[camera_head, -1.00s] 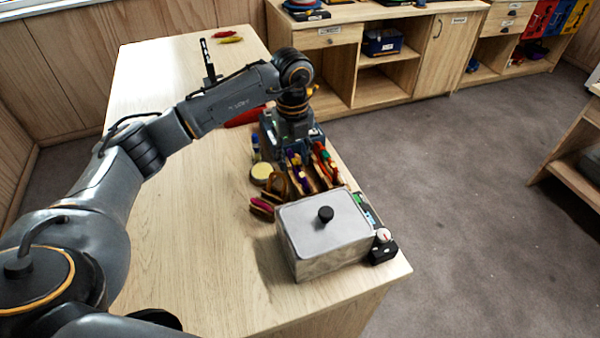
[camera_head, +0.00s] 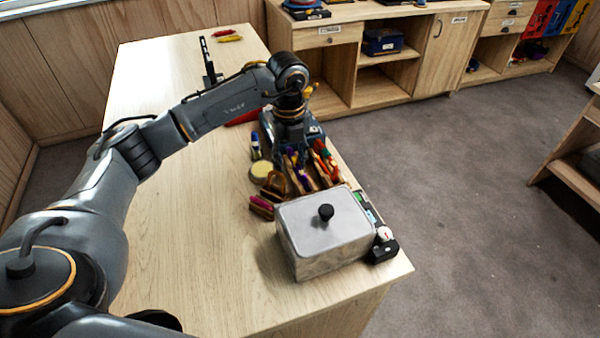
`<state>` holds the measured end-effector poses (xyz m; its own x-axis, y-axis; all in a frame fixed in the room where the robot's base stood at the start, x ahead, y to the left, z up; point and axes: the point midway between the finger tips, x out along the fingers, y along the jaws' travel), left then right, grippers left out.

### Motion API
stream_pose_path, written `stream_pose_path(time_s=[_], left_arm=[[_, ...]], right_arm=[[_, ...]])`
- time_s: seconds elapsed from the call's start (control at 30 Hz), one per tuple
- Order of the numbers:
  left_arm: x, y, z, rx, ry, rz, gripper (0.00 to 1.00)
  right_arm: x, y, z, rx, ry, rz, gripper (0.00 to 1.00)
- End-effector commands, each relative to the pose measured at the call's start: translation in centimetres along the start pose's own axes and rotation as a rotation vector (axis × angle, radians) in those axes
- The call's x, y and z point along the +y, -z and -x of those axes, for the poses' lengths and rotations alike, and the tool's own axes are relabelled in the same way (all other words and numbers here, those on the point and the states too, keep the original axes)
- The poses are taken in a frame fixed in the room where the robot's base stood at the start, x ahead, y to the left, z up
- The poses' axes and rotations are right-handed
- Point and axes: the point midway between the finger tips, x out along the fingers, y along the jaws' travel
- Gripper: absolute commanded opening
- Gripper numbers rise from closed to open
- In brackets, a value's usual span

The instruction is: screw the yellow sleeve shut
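My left gripper (camera_head: 291,148) points down over the wooden racks of coloured gear (camera_head: 325,163) on the table. Its fingertips are dark and blend into the items below, so I cannot tell whether they are open or shut, or on what. The yellow sleeve cannot be made out with certainty; a small yellow part (camera_head: 311,89) shows just behind my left wrist, partly hidden by it. Several purple, red, green and orange pieces stand in the racks. My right gripper is not in view.
A grey metal box with a black-knobbed lid (camera_head: 305,222) stands at the near table corner, with a small black device with a round dial (camera_head: 383,245) beside it. A round cream-topped tin (camera_head: 260,171) lies left of the racks.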

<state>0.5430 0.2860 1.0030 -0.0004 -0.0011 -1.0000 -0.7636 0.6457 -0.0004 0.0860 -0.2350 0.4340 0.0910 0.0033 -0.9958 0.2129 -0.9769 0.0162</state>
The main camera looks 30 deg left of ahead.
Motion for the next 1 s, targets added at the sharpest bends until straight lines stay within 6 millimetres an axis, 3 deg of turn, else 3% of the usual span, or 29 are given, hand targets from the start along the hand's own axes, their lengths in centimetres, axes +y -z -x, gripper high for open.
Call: stream_pose_path(time_s=[0.33, 0.73, 1.0], left_arm=[[0.0, 0.0, -1.3, 0.000, -0.001, 0.000, 0.41], [-0.1, 0.0, -1.4, 0.000, 0.000, 0.000, 0.41], [-1.4, 0.0, -1.4, 0.000, 0.000, -0.001, 0.41]], right_arm=[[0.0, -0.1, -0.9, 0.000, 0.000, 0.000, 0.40], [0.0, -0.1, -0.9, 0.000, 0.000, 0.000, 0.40], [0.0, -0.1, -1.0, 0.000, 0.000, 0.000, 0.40]])
